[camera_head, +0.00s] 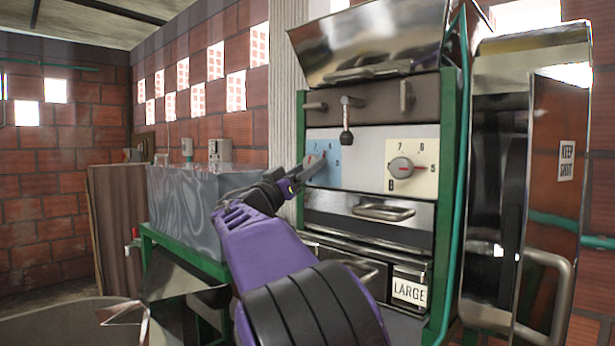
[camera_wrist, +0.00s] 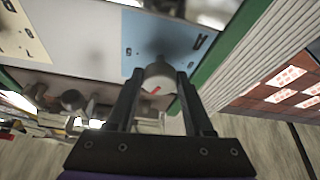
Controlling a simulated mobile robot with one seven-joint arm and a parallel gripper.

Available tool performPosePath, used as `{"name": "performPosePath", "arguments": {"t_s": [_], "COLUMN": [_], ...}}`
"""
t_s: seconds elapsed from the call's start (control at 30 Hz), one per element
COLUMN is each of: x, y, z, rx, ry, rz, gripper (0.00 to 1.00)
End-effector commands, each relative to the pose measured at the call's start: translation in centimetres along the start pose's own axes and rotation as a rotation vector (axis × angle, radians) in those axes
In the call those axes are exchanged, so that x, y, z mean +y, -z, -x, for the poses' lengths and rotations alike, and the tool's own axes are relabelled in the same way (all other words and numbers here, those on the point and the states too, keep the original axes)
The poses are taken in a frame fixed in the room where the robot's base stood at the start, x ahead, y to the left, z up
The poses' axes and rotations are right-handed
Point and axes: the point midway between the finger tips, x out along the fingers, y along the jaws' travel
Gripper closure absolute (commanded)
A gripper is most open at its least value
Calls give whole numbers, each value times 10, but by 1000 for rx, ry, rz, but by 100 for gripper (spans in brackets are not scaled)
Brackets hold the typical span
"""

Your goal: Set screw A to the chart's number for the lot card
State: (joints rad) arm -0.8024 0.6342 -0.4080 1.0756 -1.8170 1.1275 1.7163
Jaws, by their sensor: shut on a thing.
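Screw A is a pale round knob with a red mark (camera_wrist: 160,76) on a blue plate (camera_wrist: 165,42) lettered A. In the head view, the plate (camera_head: 327,172) is at the machine's left, with numbers along its edge, partly hidden by my gripper. My gripper (camera_head: 296,181) reaches it from the lower left. In the wrist view, my gripper's fingers (camera_wrist: 161,92) are closed on the knob's two sides. I cannot tell which number the red mark meets. The lot card (camera_head: 409,290) reads LARGE, low on the machine's right. I see no chart.
A second knob (camera_head: 402,168) sits on a cream plate right of the blue one, its red mark pointing right near 5. A small lever (camera_head: 347,120) hangs above. Drawer handles stick out below. A shiny open door (camera_head: 545,180) stands at right, with a KEEP SHUT sign (camera_head: 567,160).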

Motion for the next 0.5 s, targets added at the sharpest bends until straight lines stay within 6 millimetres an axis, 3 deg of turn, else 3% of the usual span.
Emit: {"name": "performPosePath", "arguments": {"t_s": [0.5], "x": [5], "y": [0], "z": [0], "rx": [1], "ry": [182], "rz": [436], "gripper": [100]}}
